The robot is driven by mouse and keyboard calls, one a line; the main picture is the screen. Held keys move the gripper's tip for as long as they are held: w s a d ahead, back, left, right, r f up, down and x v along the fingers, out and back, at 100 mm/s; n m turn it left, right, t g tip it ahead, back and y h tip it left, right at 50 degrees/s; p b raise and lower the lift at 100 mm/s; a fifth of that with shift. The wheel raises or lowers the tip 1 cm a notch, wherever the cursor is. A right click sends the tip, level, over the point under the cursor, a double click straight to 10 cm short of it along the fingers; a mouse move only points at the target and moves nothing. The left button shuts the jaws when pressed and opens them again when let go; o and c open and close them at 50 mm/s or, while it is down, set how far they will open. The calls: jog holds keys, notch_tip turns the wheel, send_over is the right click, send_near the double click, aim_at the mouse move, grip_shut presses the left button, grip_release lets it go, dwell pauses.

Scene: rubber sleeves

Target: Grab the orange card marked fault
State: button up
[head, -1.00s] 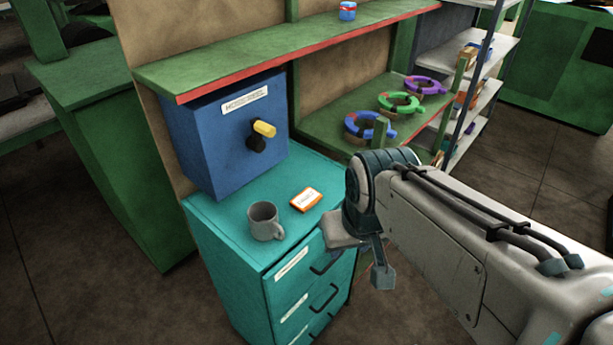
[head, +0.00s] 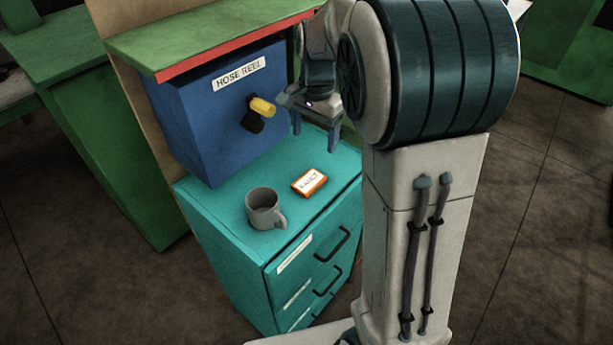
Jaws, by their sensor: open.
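The orange card (head: 309,182) lies flat on top of the teal drawer cabinet (head: 222,205), near its right side. Its white label appears to read FAULT. My gripper (head: 315,140) is open and empty, pointing down above the back right part of the cabinet top. It is above and behind the card and does not touch it. Nothing hides the card.
A grey mug (head: 263,209) stands left of the card, close to it. A green shelf (head: 200,40) overhangs the box. My arm covers the right side.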

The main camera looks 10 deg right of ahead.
jog(key=w, duration=0.2)
send_over(309, 180)
jog(key=shift+m, duration=0.4)
jog(key=f, duration=0.9)
jog(key=shift+w+d+f, duration=0.15)
jog(key=shift+w+d, duration=0.15)
jog(key=f, duration=0.1)
jog(key=f+p, duration=0.1)
jog(key=f, duration=0.1)
jog(key=s+f, duration=0.1)
jog(key=shift+a+f, duration=0.3)
jog(key=shift+f, duration=0.05)
jog(key=shift+w+f, duration=0.1)
jog(key=shift+f, duration=0.3)
jog(key=c, duration=1)
